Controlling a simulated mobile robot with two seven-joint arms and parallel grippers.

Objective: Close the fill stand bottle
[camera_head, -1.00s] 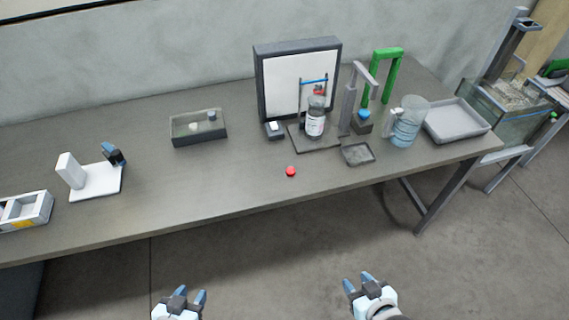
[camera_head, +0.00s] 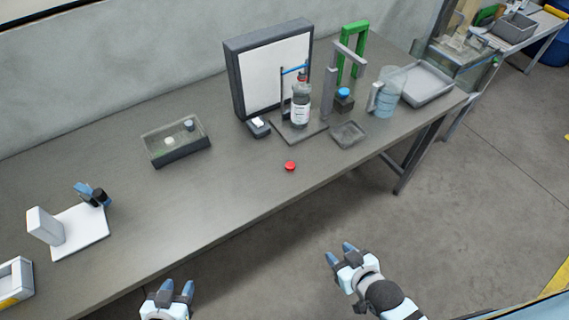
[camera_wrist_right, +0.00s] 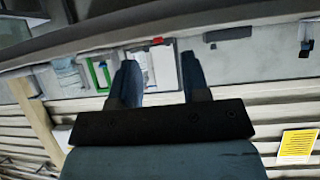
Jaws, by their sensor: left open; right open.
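The fill stand bottle (camera_head: 300,108) is clear with a white label. It stands upright on the dark base of the fill stand (camera_head: 299,131), under a blue arm, in front of a white panel. Something reddish shows near its top; I cannot tell what it is. A red cap (camera_head: 290,166) lies on the table in front of the stand. My left gripper (camera_head: 174,291) is open and empty off the table's front edge. My right gripper (camera_head: 339,252) is open and empty, also in front of the table, well away from bottle and cap. The right fingers (camera_wrist_right: 160,80) also show in the wrist view.
A grey bin (camera_head: 176,141) with small items stands left of the stand. A shallow dish (camera_head: 348,134), a blue-tinted jug (camera_head: 388,92), a green frame (camera_head: 353,50) and a grey tray (camera_head: 428,84) are to the right. The table front between is clear.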

